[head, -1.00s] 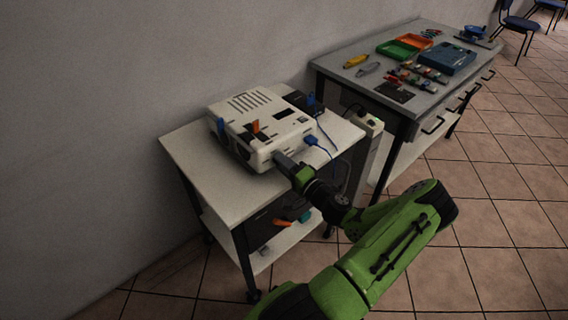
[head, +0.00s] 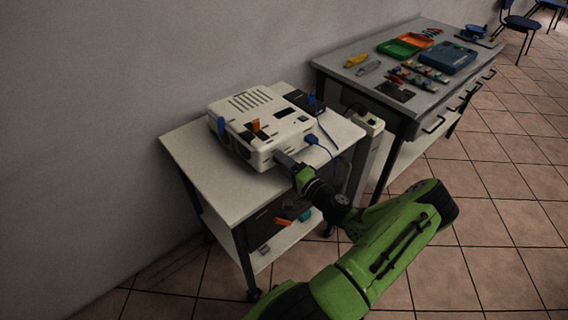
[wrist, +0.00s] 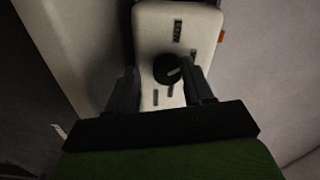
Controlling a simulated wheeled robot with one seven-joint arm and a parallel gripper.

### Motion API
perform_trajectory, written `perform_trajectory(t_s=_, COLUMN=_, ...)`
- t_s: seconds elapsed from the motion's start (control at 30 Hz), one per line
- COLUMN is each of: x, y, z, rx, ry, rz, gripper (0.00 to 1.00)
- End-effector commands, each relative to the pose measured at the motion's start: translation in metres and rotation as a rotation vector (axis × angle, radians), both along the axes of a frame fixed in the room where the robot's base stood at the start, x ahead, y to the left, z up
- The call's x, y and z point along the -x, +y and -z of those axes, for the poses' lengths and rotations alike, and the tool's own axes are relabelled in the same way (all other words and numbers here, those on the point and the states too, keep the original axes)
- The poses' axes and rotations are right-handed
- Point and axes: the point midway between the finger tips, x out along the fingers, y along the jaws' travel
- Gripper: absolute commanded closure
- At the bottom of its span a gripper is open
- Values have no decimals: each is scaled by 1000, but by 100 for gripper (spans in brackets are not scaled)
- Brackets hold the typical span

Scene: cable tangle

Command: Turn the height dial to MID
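The white projector (head: 285,131) stands on the small cart. Its side panel (wrist: 146,30) fills the middle of the wrist view. A round black dial (wrist: 168,70) sits on this panel, with a pale pointer mark slanting up to the right. Small dark labels surround it, too blurred to read surely. My gripper (head: 284,159) is at the projector's near right corner. In the wrist view my gripper (wrist: 160,68) has its fingers apart, one on each side of the dial, with gaps showing. The dial is hidden in the head view.
The cart top (head: 215,181) is bare left of the projector. A blue cable plug (head: 312,139) sticks out close to my gripper. A black box (head: 303,101) stands behind. Loose items lie on the lower shelf. A workbench (head: 340,66) with trays stands to the right.

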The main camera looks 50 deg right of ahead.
Motion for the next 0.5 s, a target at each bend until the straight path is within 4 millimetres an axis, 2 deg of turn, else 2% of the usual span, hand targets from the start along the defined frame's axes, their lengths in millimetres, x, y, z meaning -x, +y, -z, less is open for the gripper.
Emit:
perform_trajectory(t_s=0.03, x=1, y=-1, z=4, rx=-2, ry=8, rz=3, gripper=49)
perform_trajectory(t_s=0.1, x=1, y=0, z=3, rx=-1, ry=8, rz=2, gripper=41)
perform_trajectory(t_s=0.4, x=0, y=0, z=0, rx=1, ry=1, rz=-2, gripper=41)
perform_trajectory(t_s=0.5, x=8, y=1, z=0, rx=0, ry=2, rz=-1, gripper=41)
